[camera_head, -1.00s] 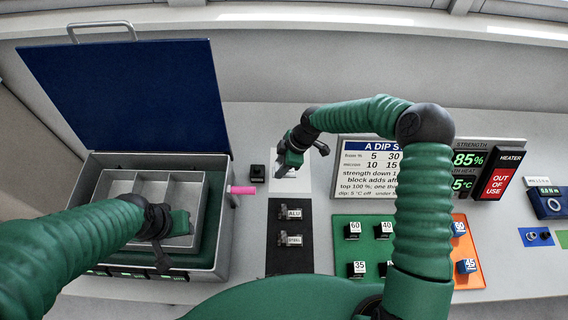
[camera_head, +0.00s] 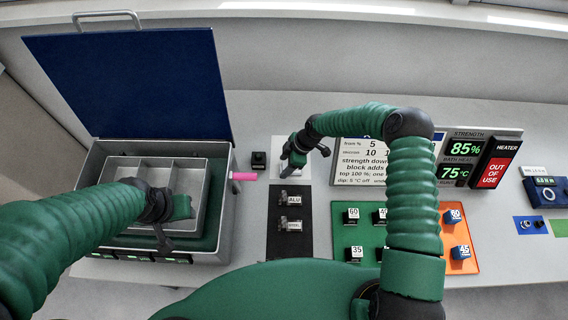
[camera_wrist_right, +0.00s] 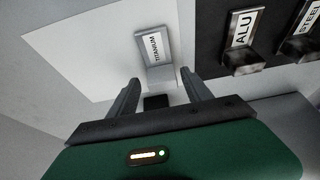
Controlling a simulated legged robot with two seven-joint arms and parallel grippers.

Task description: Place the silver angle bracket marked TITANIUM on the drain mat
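The silver angle bracket marked TITANIUM (camera_wrist_right: 143,47) is on a plain white mat (camera_wrist_right: 80,42) in the right wrist view. In the head view my right gripper (camera_head: 290,164) hides the bracket over the white mat (camera_head: 306,173). In the wrist view my right gripper (camera_wrist_right: 162,88) has its fingers apart, and the bracket stands just beyond the tips with nothing seen gripped. I cannot tell from a label which mat is the drain mat. My left gripper (camera_head: 166,232) is over the grey tank's tray at left; its fingers are too unclear to read.
A black mat (camera_head: 290,221) holds the ALU (camera_head: 294,201) and STEEL (camera_head: 291,225) brackets, close beside the white mat. The grey tank (camera_head: 222,215) has a raised blue lid (camera_head: 135,85). A pink-handled item (camera_head: 243,176) sticks out from its right side. A green mat with numbered blocks (camera_head: 352,216) lies right.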

